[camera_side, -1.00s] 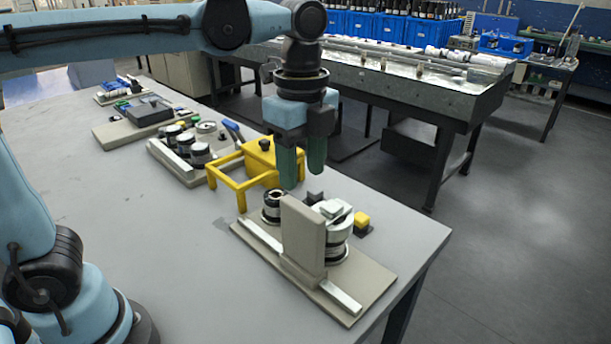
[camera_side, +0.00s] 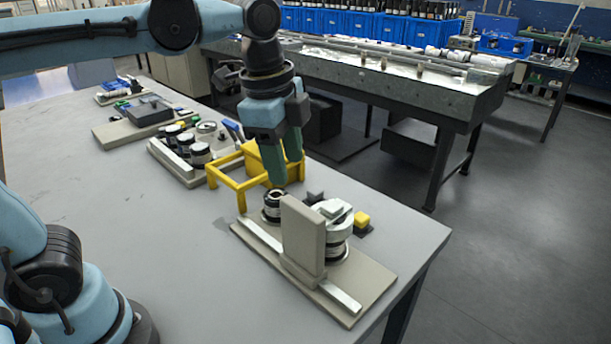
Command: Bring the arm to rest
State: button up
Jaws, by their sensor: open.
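My gripper (camera_side: 284,170) hangs with its dark green fingers pointing down, in front of the yellow frame (camera_side: 228,180) and above the far end of the nearest fixture. Nothing shows between the fingers, which overlap in this view. The nearest fixture is a beige base plate (camera_side: 352,285) with an upright beige block (camera_side: 303,238). It bears a small dark-and-silver roll (camera_side: 272,205) and a larger white-and-silver cylinder (camera_side: 333,225). The fingertips look close above the small roll. I cannot tell the exact gap.
The yellow frame stands close behind my gripper. Further back on the table (camera_side: 150,240) are a plate with several dark-topped cylinders (camera_side: 200,155) and a plate with a dark box (camera_side: 150,109). The table's left middle is clear.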

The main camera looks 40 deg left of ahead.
jog(key=s+a+f+n+t, duration=0.3)
jog(key=a+f+n+t, duration=0.2)
jog(key=f+n, duration=0.4)
jog(key=a+n, duration=0.1)
jog(key=n, duration=0.3)
jog(key=shift+s+a+n, duration=0.25)
jog(key=shift+a+n, duration=0.05)
jog(key=shift+a, duration=0.1)
jog(key=shift+r, duration=0.1)
jog(key=shift+c, duration=0.3)
